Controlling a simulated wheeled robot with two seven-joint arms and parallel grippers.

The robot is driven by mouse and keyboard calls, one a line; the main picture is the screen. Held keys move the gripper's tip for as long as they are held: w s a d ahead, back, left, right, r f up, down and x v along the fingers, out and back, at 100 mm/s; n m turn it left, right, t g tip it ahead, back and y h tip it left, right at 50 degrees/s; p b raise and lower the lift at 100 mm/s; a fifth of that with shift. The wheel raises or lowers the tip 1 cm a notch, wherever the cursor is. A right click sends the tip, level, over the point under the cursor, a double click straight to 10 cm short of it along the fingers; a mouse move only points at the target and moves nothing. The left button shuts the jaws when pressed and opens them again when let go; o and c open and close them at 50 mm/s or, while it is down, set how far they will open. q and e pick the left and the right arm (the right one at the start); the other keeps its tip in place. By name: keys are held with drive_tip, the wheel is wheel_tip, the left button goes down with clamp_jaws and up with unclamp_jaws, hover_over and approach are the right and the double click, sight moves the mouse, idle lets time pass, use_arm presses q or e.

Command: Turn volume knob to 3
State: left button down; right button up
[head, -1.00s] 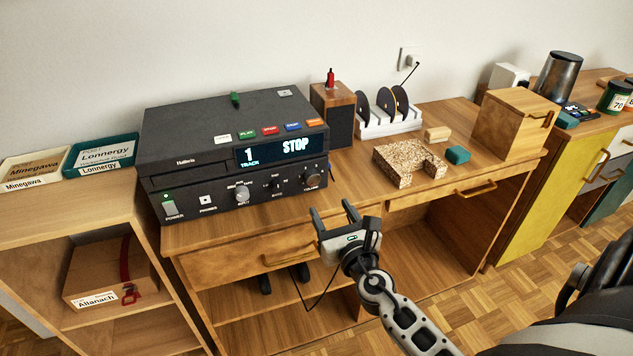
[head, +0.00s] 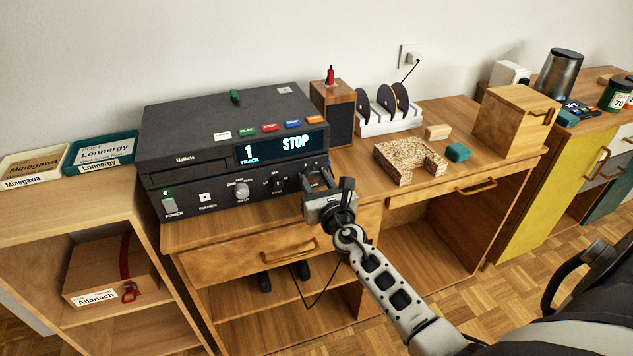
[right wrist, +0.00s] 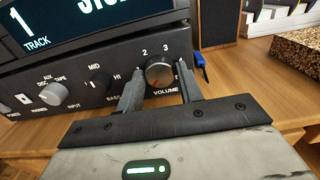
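The dark stereo unit (head: 205,140) stands on the wooden desk; its display reads "1 TRACK" and "STOP". The round volume knob (right wrist: 159,69) is at the right end of its front panel, with the figures 2 and 3 above it and "VOLUME" below. A small reddish mark shows low on the knob's face. My right gripper (right wrist: 161,82) is open, its fingers on either side of the knob; I cannot tell whether they touch it. In the head view the right gripper (head: 317,183) partly hides the knob. My left gripper is not in view.
The input knob (right wrist: 53,94) and bass knob (right wrist: 98,82) are left of the volume knob. A wooden speaker (head: 334,112), a white disc rack (head: 388,122) and a chipboard block (head: 408,160) stand right of the unit. A drawer handle (head: 290,252) sticks out below.

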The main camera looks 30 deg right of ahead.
drive_tip(key=c, duration=0.4)
drive_tip(key=shift+c, duration=0.2)
